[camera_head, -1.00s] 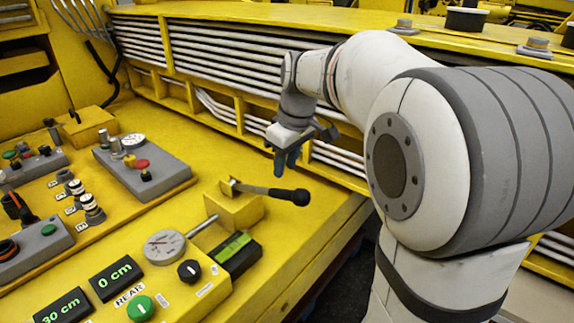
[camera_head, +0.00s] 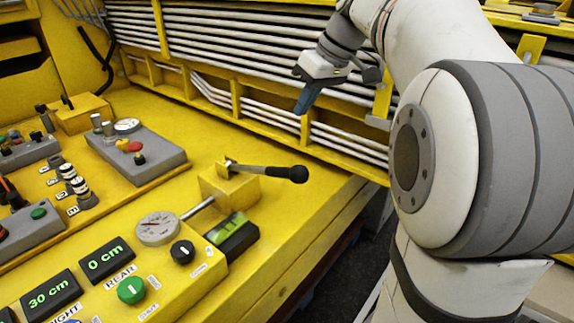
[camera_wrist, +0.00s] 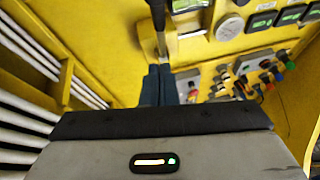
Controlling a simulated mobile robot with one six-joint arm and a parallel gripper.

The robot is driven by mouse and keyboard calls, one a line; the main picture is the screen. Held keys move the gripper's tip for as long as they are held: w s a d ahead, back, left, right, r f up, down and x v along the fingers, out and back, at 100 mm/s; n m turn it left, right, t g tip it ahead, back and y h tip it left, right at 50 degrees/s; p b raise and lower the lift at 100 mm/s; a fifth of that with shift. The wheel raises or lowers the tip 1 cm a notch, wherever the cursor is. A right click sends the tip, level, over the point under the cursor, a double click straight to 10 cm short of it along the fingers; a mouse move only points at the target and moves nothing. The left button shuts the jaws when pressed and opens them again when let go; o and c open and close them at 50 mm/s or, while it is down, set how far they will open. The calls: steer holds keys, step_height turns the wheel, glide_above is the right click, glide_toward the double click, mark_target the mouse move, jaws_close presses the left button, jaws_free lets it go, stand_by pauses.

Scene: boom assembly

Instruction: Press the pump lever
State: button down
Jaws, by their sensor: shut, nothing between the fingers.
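In the wrist view the lever (camera_wrist: 158,15) is a dark bar at the top, running down toward the fingertips. My gripper (camera_head: 302,108) is above and beyond the knob, apart from it in the head view. Its blue fingers are together and empty; they also show in the wrist view (camera_wrist: 158,75).
A round gauge (camera_head: 158,228) and a green display (camera_head: 230,232) sit in front of the lever block. A grey box with a red button (camera_head: 135,147) stands to the left. White pipes (camera_head: 260,62) and yellow framing run behind my gripper. The panel's right edge drops to a dark floor.

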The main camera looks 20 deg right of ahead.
steer(key=shift+s+r, duration=0.1)
steer(key=shift+r, duration=0.15)
steer(key=shift+f, duration=0.1)
steer(key=x, duration=1)
steer(key=shift+a+f, duration=0.1)
steer(key=shift+f, duration=0.05)
steer(key=shift+s+f, duration=0.25)
steer(key=shift+f, duration=0.25)
steer(key=shift+s+f, duration=0.2)
steer(key=shift+f, duration=0.3)
steer(key=shift+s+f, duration=0.2)
steer(key=shift+f, duration=0.45)
steer(key=shift+d, duration=0.2)
